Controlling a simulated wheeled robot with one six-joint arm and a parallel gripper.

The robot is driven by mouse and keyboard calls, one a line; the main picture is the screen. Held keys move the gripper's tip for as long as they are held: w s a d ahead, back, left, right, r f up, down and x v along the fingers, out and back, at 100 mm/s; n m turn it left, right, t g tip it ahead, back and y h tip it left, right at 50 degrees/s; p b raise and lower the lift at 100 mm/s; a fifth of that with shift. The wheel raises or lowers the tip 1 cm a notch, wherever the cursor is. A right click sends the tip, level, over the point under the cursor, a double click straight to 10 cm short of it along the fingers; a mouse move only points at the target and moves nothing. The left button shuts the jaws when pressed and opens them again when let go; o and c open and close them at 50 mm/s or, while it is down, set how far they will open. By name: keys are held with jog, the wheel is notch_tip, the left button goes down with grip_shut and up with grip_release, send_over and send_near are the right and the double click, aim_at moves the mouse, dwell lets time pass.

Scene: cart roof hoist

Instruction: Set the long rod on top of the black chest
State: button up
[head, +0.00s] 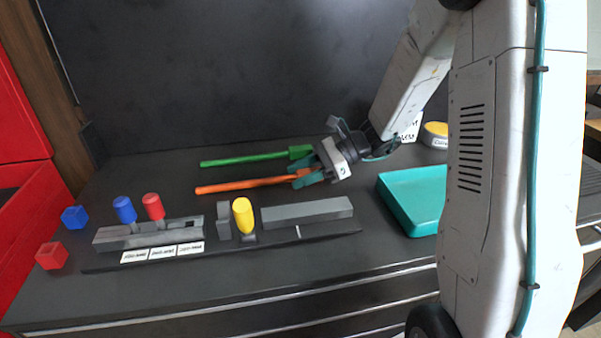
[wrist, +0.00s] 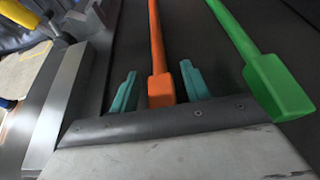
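An orange rod (head: 240,185) and a green rod (head: 240,159), each with a block at its right end, lie side by side on the dark top of a chest (head: 130,290) with drawer seams along its front. I cannot tell which rod is longer. My gripper (head: 306,171) is low over the rods' block ends. In the wrist view its teal fingers (wrist: 158,85) are apart, with the orange rod's block (wrist: 161,90) between them and a gap on each side. The green rod's block (wrist: 279,86) is outside the right finger. The orange rod appears to rest on the surface.
A black rack (head: 220,257) with grey blocks and red, blue and yellow cylinders stands in front of the rods. A teal tray (head: 412,200) is at right, a yellow-topped round tin (head: 435,135) behind it.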

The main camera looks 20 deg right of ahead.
jog(key=shift+r, duration=0.15)
jog(key=shift+d+r, duration=0.15)
jog(key=shift+d, duration=0.1)
jog(key=v, duration=1.1)
jog(key=s+a+r+n+g+h, duration=0.3)
jog(key=s+a+r+n, duration=0.1)
jog(key=s+a+n, duration=0.25)
jog(key=s+a+r+n+t+h, duration=0.1)
jog(key=s+n+h, duration=0.4)
jog(key=s+n, duration=0.2)
jog(key=s+a+r+n+h, duration=0.1)
jog(key=s+n+h, duration=0.4)
jog(key=s, duration=0.7)
jog(key=shift+s+r+n+t, duration=0.15)
jog(key=shift+r+n+t, duration=0.2)
jog(key=shift+n, duration=0.5)
